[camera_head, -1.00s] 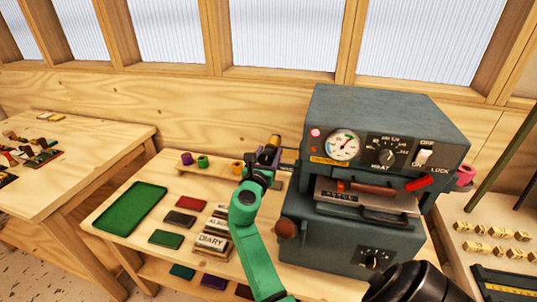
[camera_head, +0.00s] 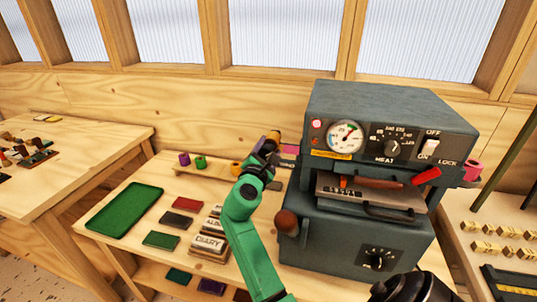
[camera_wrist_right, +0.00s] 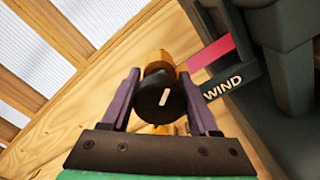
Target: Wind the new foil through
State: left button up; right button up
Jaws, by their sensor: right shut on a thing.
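My right gripper (camera_head: 266,148), on the green arm, is at the left side of the grey foil machine (camera_head: 372,225). In the right wrist view its purple fingers (camera_wrist_right: 162,88) are shut on a dark round knob (camera_wrist_right: 165,100) with a short white line, slightly tilted. An orange-gold roll (camera_wrist_right: 160,60) shows behind the knob; its end also shows in the head view (camera_head: 273,136). A pink foil strip (camera_wrist_right: 210,51) lies beside it, above a "WIND" label (camera_wrist_right: 222,86). A pink roll (camera_head: 473,170) sits at the machine's right side. My left gripper is out of view.
A rack left of the gripper holds small rolls, one purple (camera_head: 184,159), one green (camera_head: 200,162). A brown ball handle (camera_head: 286,221) sticks out at the machine's front left.

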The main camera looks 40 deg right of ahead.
jog(key=shift+r+m+b, duration=0.1)
jog(key=shift+m+b, duration=0.35)
jog(key=shift+m, duration=0.45)
jog(key=shift+r, duration=0.1)
jog(key=o, duration=1.1)
jog(key=shift+o, duration=1.4)
jog(key=shift+w, duration=0.1)
jog(key=shift+f, duration=0.2)
jog(key=shift+d+f, duration=0.1)
jog(key=shift+f, duration=0.2)
